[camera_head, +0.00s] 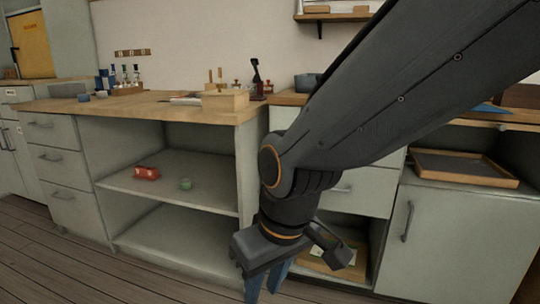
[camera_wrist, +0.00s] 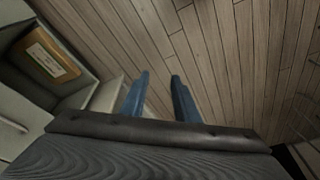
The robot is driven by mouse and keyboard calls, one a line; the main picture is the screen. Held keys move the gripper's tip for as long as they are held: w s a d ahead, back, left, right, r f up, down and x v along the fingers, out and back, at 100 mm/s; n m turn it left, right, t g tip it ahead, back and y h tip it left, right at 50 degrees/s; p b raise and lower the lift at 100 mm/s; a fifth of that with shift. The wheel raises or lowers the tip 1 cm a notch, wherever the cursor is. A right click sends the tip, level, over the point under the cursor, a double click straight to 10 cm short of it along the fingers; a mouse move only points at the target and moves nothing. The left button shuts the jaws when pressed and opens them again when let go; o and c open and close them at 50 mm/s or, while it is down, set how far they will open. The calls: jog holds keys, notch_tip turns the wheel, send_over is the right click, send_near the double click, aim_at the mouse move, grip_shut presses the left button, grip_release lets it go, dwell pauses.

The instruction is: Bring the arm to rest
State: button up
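My gripper (camera_wrist: 158,78) shows in the wrist view as two blue fingers standing apart with nothing between them. Beyond the fingers is the wooden plank floor. In the head view my gripper (camera_head: 266,287) points down in front of the cabinets, with its fingertips near or past the bottom edge of the picture. My dark arm reaches in from the upper right and hides part of the counter and the cabinets behind it.
An open shelf (camera_head: 215,196) at left holds a red item (camera_head: 146,173) and a small green item (camera_head: 186,184). A wooden tray (camera_head: 463,168) sits at right. A low cubby holds a wooden box, also in the wrist view (camera_wrist: 50,58). The plank floor (camera_head: 50,262) at lower left is clear.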

jog(key=s+r+m+g, duration=0.1)
jog(key=s+g, duration=0.1)
jog(key=s, duration=0.6)
jog(key=d+r+m+h+p, duration=0.1)
jog(key=d+r+m+p, duration=0.2)
jog(key=d+r+p, duration=0.7)
jog(key=d+r+m+h+p, duration=0.1)
jog(key=d+r+m+p, duration=0.2)
jog(key=d+r+p, duration=0.7)
notch_tip(320, 180, up, 7)
jog(key=p, duration=1.6)
jog(key=shift+d, duration=0.2)
